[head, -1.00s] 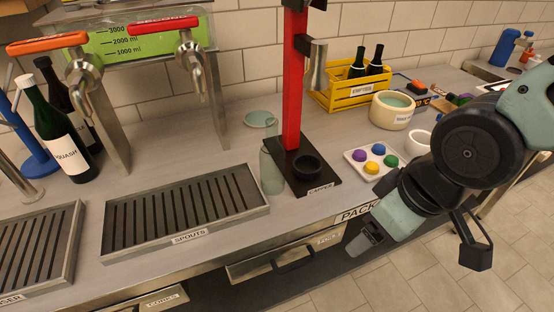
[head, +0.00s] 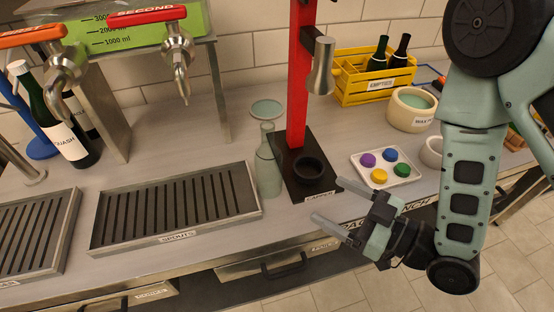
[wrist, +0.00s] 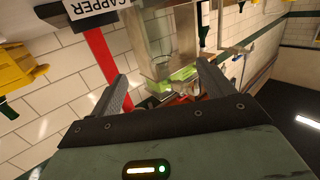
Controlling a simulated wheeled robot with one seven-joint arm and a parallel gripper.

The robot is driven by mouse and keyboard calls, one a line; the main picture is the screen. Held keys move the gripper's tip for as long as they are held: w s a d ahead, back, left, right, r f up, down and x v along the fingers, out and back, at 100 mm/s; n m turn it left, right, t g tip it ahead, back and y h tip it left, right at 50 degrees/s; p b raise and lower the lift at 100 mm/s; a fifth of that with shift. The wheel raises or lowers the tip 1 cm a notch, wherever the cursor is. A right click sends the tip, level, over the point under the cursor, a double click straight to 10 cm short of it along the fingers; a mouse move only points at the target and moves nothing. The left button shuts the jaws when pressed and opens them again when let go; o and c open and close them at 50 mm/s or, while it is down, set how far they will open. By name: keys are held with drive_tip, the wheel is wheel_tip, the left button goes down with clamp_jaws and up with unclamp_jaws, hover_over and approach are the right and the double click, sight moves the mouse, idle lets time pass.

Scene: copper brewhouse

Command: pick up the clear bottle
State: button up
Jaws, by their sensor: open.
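The clear bottle (head: 268,168) is a greenish see-through bottle standing upright on the counter, between the spouts tray (head: 176,212) and the black base of the red capper (head: 300,80). My gripper (head: 328,201) is open and empty at the counter's front edge, right of the bottle and apart from it. Its two fingers point left toward the bottle's side. In the wrist view the open fingers (wrist: 161,72) show with nothing between them that I can tell is held. I cannot make out the bottle clearly there.
The capper's black cup (head: 308,168) stands close right of the bottle. A tray of coloured caps (head: 386,183), a wax pot (head: 411,112) and a yellow crate (head: 375,90) are further right. A dark squash bottle (head: 52,120) stands at left.

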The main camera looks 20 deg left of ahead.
drive_tip(key=b, duration=0.6)
approach(281, 167)
drive_tip(key=shift+s+a+f+y, duration=0.1)
drive_tip(key=shift+a+f+y, duration=0.3)
drive_tip(key=shift+a+f, duration=0.15)
drive_tip(key=b+x, duration=0.1)
drive_tip(key=b, duration=0.5)
drive_tip(key=shift+a, duration=0.4)
drive_tip(key=x, duration=0.2)
drive_tip(key=p+x, duration=0.1)
drive_tip(key=x, duration=0.1)
drive_tip(key=shift+r, duration=0.4)
drive_tip(key=shift+t, duration=0.3)
drive_tip(key=shift+w+p+x, duration=0.15)
drive_tip(key=shift+p+x, duration=0.2)
drive_tip(key=shift+x, duration=1.2)
drive_tip(key=shift+w+p+x, duration=0.15)
drive_tip(key=shift+p+x, duration=0.15)
drive_tip(key=shift+x, duration=1.25)
drive_tip(key=shift+d+f, duration=0.1)
drive_tip(key=shift+f, duration=0.05)
drive_tip(key=c, duration=1.2)
